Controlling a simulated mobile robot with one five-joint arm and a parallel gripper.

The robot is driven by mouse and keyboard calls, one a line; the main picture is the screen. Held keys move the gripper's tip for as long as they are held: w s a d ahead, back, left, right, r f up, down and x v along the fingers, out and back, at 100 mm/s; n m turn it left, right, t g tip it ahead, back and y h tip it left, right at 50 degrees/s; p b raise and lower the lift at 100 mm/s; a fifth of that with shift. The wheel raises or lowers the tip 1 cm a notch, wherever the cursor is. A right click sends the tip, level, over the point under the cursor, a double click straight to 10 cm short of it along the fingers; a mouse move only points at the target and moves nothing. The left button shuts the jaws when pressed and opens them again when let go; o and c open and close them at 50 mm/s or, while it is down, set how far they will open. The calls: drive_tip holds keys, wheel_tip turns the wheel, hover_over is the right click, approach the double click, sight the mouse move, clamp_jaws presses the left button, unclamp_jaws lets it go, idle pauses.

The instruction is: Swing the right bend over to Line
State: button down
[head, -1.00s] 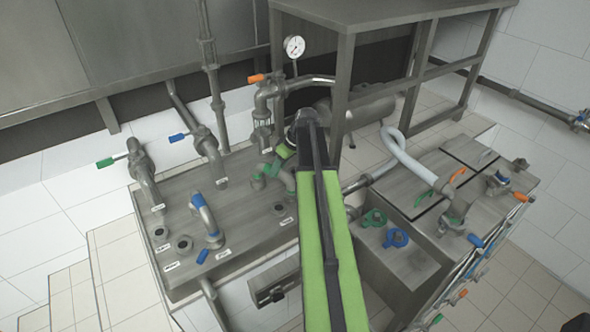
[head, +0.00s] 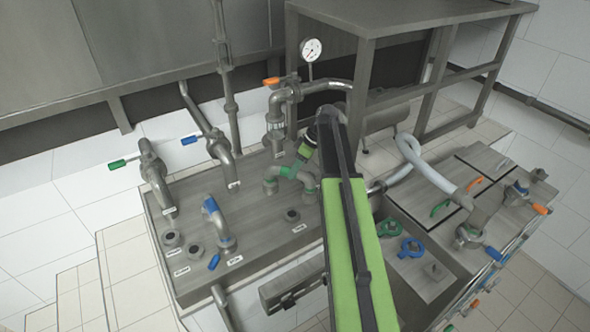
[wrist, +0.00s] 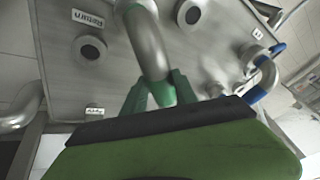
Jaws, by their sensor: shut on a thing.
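The right bend (head: 308,183) is a grey metal elbow with green parts, on the steel deck beside the upright pipe under the gauge. My gripper (head: 288,171) reaches it from above and is shut on it. In the wrist view the bend (wrist: 150,42) runs up from between my green fingers (wrist: 160,92). An open round port (head: 292,214) with a label lies in front of the bend; the label is too small to read. Which port is Line I cannot tell. My arm partly covers the area right of the bend.
A second bend with a blue grip (head: 213,212) stands to the left, near two open ports (head: 195,250). Upright pipes with valves (head: 155,172) stand behind it. A gauge (head: 312,50) and a steel frame (head: 362,70) rise behind the right bend. Bare deck lies between the bends.

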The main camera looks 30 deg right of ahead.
drive_tip(key=c, duration=1.1)
unclamp_jaws()
drive_tip(key=shift+s+d+f, duration=0.1)
drive_tip(key=shift+s+d, duration=0.15)
drive_tip(key=shift+d, duration=0.15)
drive_tip(key=shift+o, duration=0.7)
drive_tip(key=shift+a, duration=0.1)
drive_tip(key=shift+w+a, duration=0.1)
drive_tip(key=shift+a, duration=0.1)
drive_tip(key=p+v, duration=1.5)
drive_tip(key=v, duration=0.2)
drive_tip(key=shift+p, duration=0.4)
drive_tip(key=shift+d, duration=0.15)
